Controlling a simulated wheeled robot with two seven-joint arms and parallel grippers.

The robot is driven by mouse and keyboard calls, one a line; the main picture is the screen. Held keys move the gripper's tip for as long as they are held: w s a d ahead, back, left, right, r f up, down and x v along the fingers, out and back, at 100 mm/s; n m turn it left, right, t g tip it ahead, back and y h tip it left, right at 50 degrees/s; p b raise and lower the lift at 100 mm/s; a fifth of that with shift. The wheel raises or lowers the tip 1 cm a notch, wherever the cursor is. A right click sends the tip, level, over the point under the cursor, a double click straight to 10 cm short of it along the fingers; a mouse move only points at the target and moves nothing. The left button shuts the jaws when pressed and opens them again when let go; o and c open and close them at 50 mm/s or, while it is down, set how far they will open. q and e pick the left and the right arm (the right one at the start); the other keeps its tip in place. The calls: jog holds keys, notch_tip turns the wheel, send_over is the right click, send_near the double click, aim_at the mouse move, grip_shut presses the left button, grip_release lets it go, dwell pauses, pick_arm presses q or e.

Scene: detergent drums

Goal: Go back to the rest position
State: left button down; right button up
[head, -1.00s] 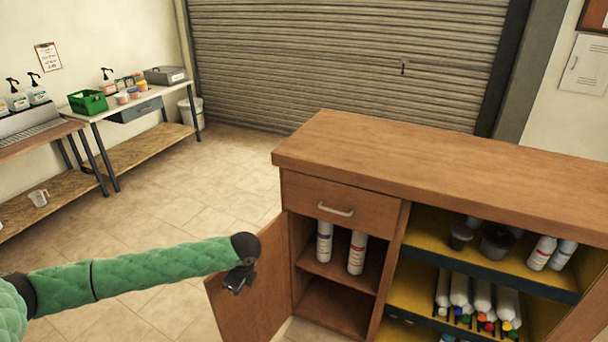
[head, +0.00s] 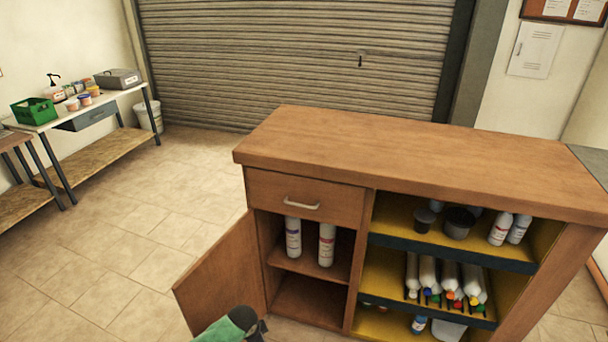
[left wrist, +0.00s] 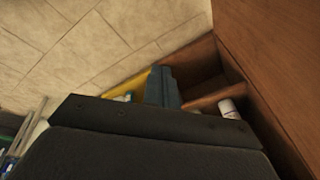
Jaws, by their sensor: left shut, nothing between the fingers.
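My left gripper (head: 262,327) shows at the bottom edge of the head view, at the end of the green-sleeved arm. It is low in front of the cabinet, near the lower edge of the open door, and holds nothing. In the left wrist view its closed dark fingers (left wrist: 164,86) point toward the cabinet's shelves. The wooden cabinet (head: 400,150) has its left door (head: 222,275) swung open. Two white bottles, one (head: 293,237) left of the other (head: 326,244), stand on the shelf behind that door. My right gripper is not in view.
The yellow open shelves on the right hold dark tubs (head: 458,222), white bottles (head: 500,229) and several lying bottles with coloured caps (head: 448,278). A side table (head: 75,118) with a green crate (head: 34,111) stands at far left. The tiled floor between is clear.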

pick_arm(q)
jog(key=s+a+f+n, duration=0.1)
jog(key=s+f+n, duration=0.5)
jog(key=s+f, duration=0.95)
jog(key=s+a+f+n, duration=0.2)
jog(key=s+f, duration=0.4)
jog(key=s, duration=0.4)
jog(key=s+a+f+n+g+y, duration=0.1)
jog(key=s+a+f+n, duration=0.1)
jog(key=s+f, duration=0.5)
jog(key=s, duration=0.3)
jog(key=shift+n+b, duration=0.3)
jog(key=shift+b, duration=0.05)
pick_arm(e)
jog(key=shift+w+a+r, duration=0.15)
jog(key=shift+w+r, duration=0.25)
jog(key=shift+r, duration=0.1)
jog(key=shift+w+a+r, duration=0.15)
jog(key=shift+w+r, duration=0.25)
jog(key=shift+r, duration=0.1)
pick_arm(q)
jog(key=shift+w+f, duration=0.1)
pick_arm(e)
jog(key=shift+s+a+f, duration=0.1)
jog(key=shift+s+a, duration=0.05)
